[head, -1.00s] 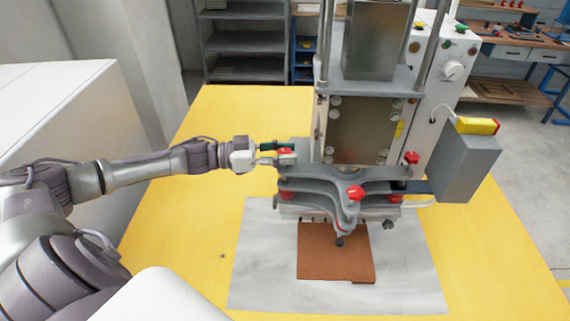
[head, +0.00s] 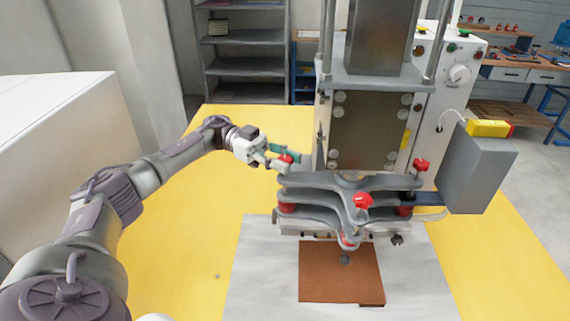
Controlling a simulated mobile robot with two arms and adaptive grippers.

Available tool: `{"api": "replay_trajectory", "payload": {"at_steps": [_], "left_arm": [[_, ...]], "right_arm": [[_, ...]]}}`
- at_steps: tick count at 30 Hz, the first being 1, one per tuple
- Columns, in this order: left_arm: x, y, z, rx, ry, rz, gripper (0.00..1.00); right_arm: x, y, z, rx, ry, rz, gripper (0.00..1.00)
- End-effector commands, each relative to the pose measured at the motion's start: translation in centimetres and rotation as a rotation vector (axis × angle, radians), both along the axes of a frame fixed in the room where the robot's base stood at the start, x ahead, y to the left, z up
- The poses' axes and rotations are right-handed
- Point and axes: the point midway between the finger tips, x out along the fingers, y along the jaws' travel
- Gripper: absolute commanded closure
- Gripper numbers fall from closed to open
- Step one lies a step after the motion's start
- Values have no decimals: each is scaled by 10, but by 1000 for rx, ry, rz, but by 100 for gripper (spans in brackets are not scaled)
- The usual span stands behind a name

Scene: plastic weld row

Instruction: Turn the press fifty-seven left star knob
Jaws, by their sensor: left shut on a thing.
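The press (head: 375,130) stands on the yellow table, with a grey three-armed plate low on its front. The red left star knob (head: 286,159) sits at the plate's left end, partly covered by my fingers. My left gripper (head: 280,160) comes in from the left and is shut on this knob, its fingers slanting down to the right. My right gripper is not in view.
A brown sheet (head: 340,272) lies below. A grey box (head: 477,174) juts out at the right. The yellow table (head: 185,235) is clear at the left.

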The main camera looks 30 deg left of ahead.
Motion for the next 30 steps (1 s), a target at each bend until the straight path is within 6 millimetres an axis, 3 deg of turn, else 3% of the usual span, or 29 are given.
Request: {"api": "replay_trajectory", "payload": {"at_steps": [15,16,20,30], "left_arm": [[0,0,2,-4,-4,-18,99],[0,0,2,-4,-4,-18,61],[0,0,1,-3,-3,-18,39],[0,2,1,-1,-2,-18,38]], "right_arm": [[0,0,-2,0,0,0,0],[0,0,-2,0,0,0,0],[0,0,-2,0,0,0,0],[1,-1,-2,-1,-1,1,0]]}}
